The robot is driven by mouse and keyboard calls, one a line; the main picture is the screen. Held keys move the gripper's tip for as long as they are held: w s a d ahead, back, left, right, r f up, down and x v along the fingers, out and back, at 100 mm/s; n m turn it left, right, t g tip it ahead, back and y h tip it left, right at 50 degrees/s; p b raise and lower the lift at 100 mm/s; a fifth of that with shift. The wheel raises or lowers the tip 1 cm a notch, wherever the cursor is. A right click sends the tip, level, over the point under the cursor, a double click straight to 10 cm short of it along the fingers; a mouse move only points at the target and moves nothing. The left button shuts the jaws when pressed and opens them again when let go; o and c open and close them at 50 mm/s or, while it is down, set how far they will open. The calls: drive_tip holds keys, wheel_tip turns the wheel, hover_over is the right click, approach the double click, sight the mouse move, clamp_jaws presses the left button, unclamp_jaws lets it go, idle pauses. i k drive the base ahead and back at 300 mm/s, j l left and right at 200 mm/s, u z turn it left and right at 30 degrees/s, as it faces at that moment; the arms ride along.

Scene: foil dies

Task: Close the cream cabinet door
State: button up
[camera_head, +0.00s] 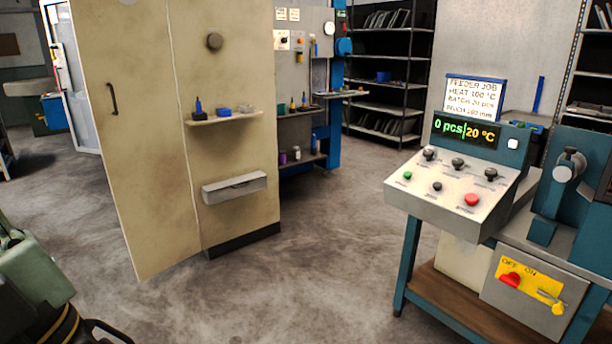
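The cream cabinet (236,75) stands left of centre, with a wall shelf, a grey box and a dark round knob on its visible face. The cream cabinet door (150,160) is the tall panel to its left, with a black bar handle (112,98) near its far left edge. The door appears swung open: it reaches out from the cabinet's corner towards the lower left, with bare floor at its bottom edge. The cabinet's inside is hidden, and the exact opening angle cannot be told.
A control console (455,190) on a teal stand fills the right side. The grey floor (310,270) between cabinet and console is clear. Small items sit on the cabinet's side shelf (225,118). Dark shelving (385,85) stands at the back.

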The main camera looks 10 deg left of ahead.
sight(124, 47)
drive_tip(key=i+j+u, duration=0.2)
drive_tip(key=u, duration=0.15)
drive_tip(key=i+u, duration=0.7)
drive_tip(key=i+j, duration=0.3)
drive_tip(key=i+j+u, duration=0.15)
drive_tip(key=i+j, duration=0.15)
drive_tip(key=i, duration=0.25)
drive_tip(key=i+l, duration=0.15)
drive_tip(key=i, duration=0.5)
drive_tip(key=i+l, duration=0.15)
drive_tip(key=i, duration=0.45)
drive_tip(key=z, duration=0.05)
